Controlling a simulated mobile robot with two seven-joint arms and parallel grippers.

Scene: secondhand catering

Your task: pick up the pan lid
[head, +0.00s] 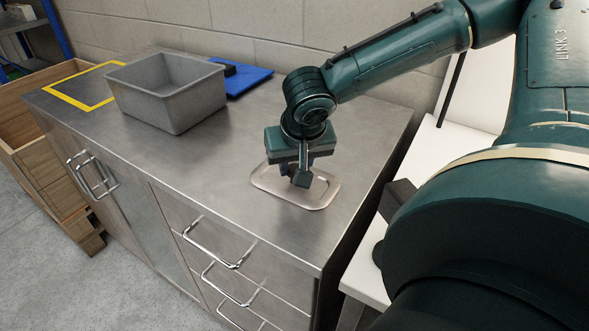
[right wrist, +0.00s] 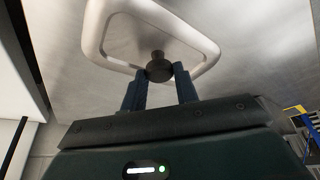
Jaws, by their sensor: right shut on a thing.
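The pan lid (head: 318,198) is a flat, pale metal rectangle with rounded corners and a raised rim. It is at the right end of the steel counter in the head view, and it also shows in the right wrist view (right wrist: 207,45). A dark round knob (right wrist: 159,68) stands at its middle. My right gripper (head: 300,180) is above the lid, its fingers shut on the knob from both sides. I cannot tell whether the lid touches the counter. My left gripper is not in view.
A grey bin (head: 170,100) stands at the back left of the steel counter (head: 215,160), beside a blue board (head: 247,79) with a dark item on it. A yellow-outlined square (head: 68,86) is at the far left. The counter between bin and lid is clear.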

